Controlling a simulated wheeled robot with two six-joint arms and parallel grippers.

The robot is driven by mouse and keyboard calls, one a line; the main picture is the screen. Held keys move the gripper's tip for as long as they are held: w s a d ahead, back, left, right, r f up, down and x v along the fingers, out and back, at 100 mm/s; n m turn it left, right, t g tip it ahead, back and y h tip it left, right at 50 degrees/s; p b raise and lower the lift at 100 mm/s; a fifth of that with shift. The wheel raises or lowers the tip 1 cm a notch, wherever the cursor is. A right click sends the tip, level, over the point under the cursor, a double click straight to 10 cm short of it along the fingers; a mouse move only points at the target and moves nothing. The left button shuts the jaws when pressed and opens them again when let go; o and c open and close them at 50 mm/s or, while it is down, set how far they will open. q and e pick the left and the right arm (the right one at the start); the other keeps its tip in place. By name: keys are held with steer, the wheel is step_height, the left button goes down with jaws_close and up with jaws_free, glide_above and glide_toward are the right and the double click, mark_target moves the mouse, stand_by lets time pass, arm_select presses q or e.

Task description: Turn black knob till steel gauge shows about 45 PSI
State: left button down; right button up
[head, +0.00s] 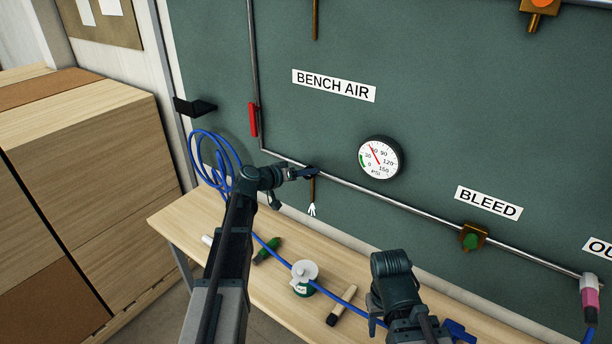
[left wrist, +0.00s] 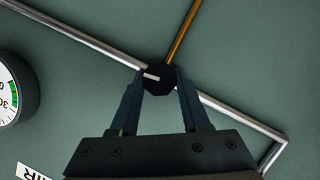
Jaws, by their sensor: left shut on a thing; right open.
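The black knob (left wrist: 158,78) is on the steel pipe on the green wall panel. My left gripper (left wrist: 160,75) is shut on it, one finger on each side, with a pale mark on the knob's face between them. In the head view my left gripper (head: 312,173) largely hides the knob. The steel gauge (head: 380,158) is on the panel to the right of the knob, its red needle up and left, near where 60 falls between 30 and 90. It also shows cut off in the left wrist view (left wrist: 14,88). My right gripper (head: 457,331) is open and low, over the bench.
A brass valve (head: 472,236) is further right on the pipe.

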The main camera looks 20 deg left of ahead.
arm_select(q)
steer(key=shift+c, duration=1.9)
jaws_free()
steer(key=shift+s+a, duration=0.1)
steer(key=p+v, duration=0.4)
steer(key=v, duration=0.9)
steer(key=shift+s, duration=0.25)
steer(key=shift+r, duration=0.1)
